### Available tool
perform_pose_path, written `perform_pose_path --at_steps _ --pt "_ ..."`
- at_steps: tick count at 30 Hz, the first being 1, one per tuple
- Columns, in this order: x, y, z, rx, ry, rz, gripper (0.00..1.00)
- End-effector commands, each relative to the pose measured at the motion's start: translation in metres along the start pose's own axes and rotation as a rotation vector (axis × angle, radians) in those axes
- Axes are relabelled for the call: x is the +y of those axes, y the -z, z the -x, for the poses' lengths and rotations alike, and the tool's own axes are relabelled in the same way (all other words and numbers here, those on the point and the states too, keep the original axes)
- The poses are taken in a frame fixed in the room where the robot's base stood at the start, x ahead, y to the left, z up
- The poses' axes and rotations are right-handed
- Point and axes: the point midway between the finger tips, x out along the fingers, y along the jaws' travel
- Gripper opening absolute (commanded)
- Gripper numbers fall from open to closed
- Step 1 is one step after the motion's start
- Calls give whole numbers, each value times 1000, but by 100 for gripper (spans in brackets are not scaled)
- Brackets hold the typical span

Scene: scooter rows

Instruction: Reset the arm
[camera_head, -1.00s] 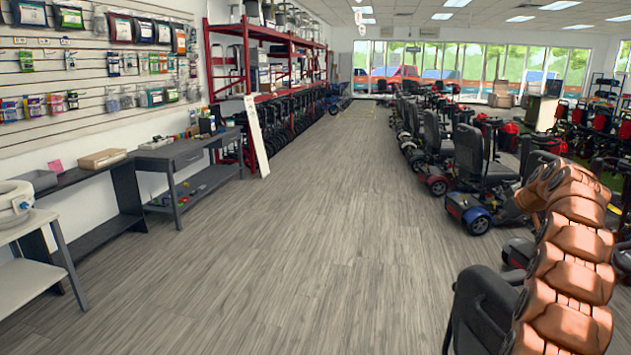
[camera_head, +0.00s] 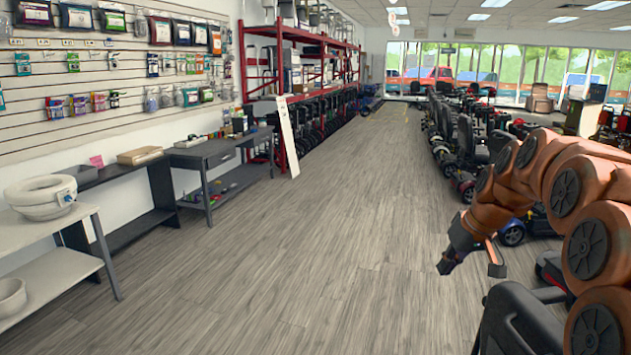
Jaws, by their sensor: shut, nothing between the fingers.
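My arm, in segmented orange-brown covers, comes in from the lower right in the head view and bends over to the left. At its end my gripper (camera_head: 471,266) hangs above the grey wood floor (camera_head: 330,240), with dark fingers pointing down. It is shut and holds nothing. It is clear of the table and shelves on the left. Part of the arm hides the scooters behind it.
A row of scooters (camera_head: 465,150) lines the right side, with a black seat (camera_head: 515,320) close under my arm. A white table (camera_head: 50,275), a grey workbench (camera_head: 215,155) and red shelving (camera_head: 295,40) stand left. The middle aisle is open floor.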

Motion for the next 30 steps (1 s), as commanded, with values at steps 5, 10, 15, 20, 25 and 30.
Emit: perform_pose_path --at_steps 5,10,15,20,25,30 --pt "-50 -51 6 -91 8 -19 0" --pt "-87 -104 11 -171 -4 -40 0" --pt "-116 -163 15 -254 -26 -68 0" --pt "-136 -220 19 -326 -56 -95 0" --pt "-150 -284 22 -401 -98 -128 0" --pt "-157 -340 25 -459 -139 -159 0"
